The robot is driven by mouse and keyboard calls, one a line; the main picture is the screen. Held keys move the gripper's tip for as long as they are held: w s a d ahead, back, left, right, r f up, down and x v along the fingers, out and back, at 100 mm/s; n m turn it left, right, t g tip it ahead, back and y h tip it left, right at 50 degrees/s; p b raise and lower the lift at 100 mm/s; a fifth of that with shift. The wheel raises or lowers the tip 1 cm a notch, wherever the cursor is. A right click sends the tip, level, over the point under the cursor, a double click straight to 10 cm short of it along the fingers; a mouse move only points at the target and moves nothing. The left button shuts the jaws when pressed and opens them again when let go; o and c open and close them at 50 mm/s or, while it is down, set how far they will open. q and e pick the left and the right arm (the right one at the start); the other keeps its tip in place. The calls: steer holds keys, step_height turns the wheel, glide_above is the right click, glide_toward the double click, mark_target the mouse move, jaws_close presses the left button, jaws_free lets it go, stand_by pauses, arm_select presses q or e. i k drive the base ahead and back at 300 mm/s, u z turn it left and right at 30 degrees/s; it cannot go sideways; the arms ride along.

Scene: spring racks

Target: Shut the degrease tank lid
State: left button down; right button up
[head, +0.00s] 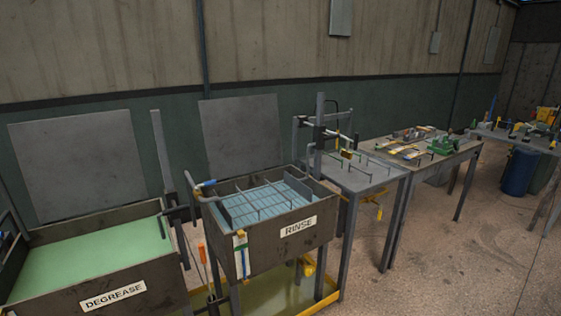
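The degrease tank (35,301) stands at the lower left of the head view, with a white DEGREASE label on its front wall. It is full of pale green liquid. A grey flat panel, which looks like its lid (75,165), stands upright and open behind the tank, leaning against the wall side. The left end of the tank is cut off by the picture edge. Neither of my grippers can be made out in this view.
The rinse tank (290,243) stands to the right, with a wire rack in blue liquid and its own raised panel (243,135). A post (163,150) rises between the tanks. Benches with tools (420,150) stand further right. The floor (430,260) at lower right is clear.

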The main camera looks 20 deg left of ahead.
mark_target(74, 166)
steer(key=u, duration=0.95)
steer(key=i, duration=0.95)
steer(key=u, duration=0.65)
